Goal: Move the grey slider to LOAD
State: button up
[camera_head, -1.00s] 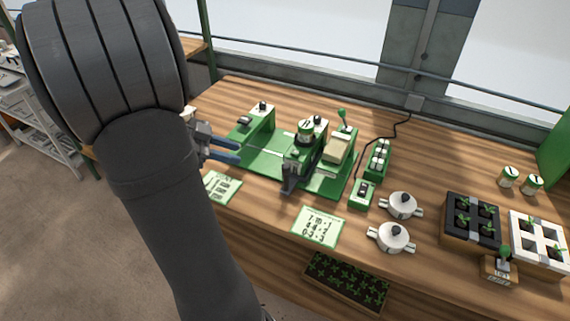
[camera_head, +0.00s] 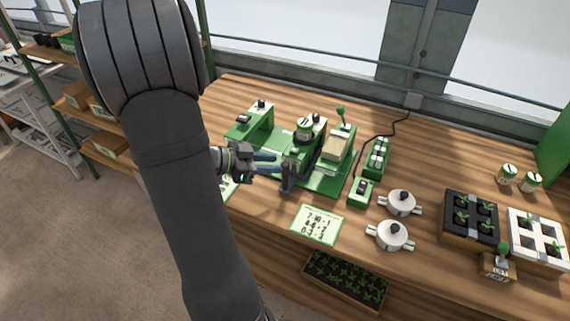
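The green tray seeder (camera_head: 322,185) stands on the wooden table, with a white and green unit in its middle. A dark grey upright piece (camera_head: 287,179) at the front of that unit looks like the grey slider. My gripper (camera_head: 277,164) comes in from the left, and its two blue-grey fingers are apart, with their tips close to the left side of this piece. I cannot tell whether they touch it. No LOAD mark is legible, and my arm covers part of the seeder's left front.
A card with numbers (camera_head: 317,224) lies in front of the seeder. A black seedling tray (camera_head: 471,219) and a white one (camera_head: 540,238) are further right.

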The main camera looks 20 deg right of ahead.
aim_at(283, 164)
jog(key=shift+x, duration=2.45)
